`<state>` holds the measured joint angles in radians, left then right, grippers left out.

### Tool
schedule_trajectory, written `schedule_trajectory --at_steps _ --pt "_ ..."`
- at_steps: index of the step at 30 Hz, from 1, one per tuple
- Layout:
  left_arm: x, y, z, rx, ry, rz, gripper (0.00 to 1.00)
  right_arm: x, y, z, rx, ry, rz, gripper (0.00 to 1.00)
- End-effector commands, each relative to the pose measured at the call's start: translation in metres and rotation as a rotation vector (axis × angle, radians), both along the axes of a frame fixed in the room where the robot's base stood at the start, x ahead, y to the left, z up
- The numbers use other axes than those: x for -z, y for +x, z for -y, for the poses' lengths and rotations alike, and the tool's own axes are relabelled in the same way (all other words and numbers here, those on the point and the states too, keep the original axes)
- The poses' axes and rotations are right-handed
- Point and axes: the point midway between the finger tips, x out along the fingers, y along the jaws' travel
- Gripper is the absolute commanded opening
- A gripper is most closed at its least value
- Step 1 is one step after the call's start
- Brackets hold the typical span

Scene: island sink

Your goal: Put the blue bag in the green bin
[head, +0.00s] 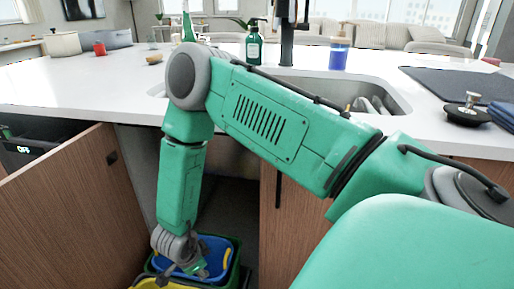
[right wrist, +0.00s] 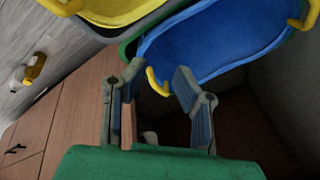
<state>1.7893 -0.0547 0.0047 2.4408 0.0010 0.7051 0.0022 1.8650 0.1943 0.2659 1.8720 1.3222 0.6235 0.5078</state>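The blue bag (head: 213,244) with yellow handles is low in the open cabinet under the sink. It fills the mouth of the green bin (head: 236,268), whose rim shows around it; how deep it sits I cannot tell. In the right wrist view the blue bag (right wrist: 205,45) and the green bin's rim (right wrist: 126,48) are at the top. My right gripper (head: 198,270) is reaching down over the bag. In the wrist view its fingers (right wrist: 157,80) are apart, with one yellow handle (right wrist: 157,83) between or just beyond the tips. My left gripper is out of view.
A yellow bag (right wrist: 115,8) in a grey bin sits beside the green bin. A wooden cabinet door (head: 75,215) stands open at left, and a wooden panel (head: 300,215) bounds the right. The white counter (head: 70,85) with the sink is above.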

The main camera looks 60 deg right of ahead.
Motion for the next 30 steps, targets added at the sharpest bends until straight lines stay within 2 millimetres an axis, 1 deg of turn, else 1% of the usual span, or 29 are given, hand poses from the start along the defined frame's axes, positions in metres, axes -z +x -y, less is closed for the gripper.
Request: schedule_trajectory --at_steps 1,4,5,6,8,9,12,15,18,20,28,30 --pt "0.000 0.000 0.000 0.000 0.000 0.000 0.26 0.006 -0.023 0.001 -0.206 -0.042 -0.052 0.26" --pt "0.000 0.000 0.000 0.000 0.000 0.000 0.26 0.014 -0.062 0.001 -0.635 -0.097 -0.145 0.26" --pt "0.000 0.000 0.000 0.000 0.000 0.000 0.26 0.016 -0.074 0.000 -0.763 -0.106 -0.172 0.26" --pt "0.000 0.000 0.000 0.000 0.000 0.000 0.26 0.017 -0.090 -0.003 -0.929 -0.114 -0.207 0.26" --pt "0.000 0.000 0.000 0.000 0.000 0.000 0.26 0.018 -0.116 -0.007 -1.167 -0.109 -0.254 0.26" --pt "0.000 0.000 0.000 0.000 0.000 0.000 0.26 0.017 -0.134 -0.011 -1.314 -0.099 -0.283 0.26" --pt "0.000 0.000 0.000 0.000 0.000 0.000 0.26 0.013 -0.174 -0.020 -1.624 -0.059 -0.329 0.26" --pt "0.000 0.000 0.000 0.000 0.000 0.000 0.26 0.008 -0.203 -0.028 -1.836 -0.014 -0.350 0.26" --pt "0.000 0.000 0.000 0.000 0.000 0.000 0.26 0.004 -0.221 -0.032 -1.951 0.019 -0.356 0.26" --pt "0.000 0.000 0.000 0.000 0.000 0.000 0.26 0.002 -0.226 -0.033 -1.983 0.029 -0.357 0.26" --pt "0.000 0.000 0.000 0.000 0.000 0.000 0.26 0.002 -0.226 -0.034 -1.993 0.032 -0.354 0.26" --pt "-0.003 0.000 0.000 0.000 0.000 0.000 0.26 0.000 -0.226 -0.034 -1.992 0.032 -0.354 0.26"
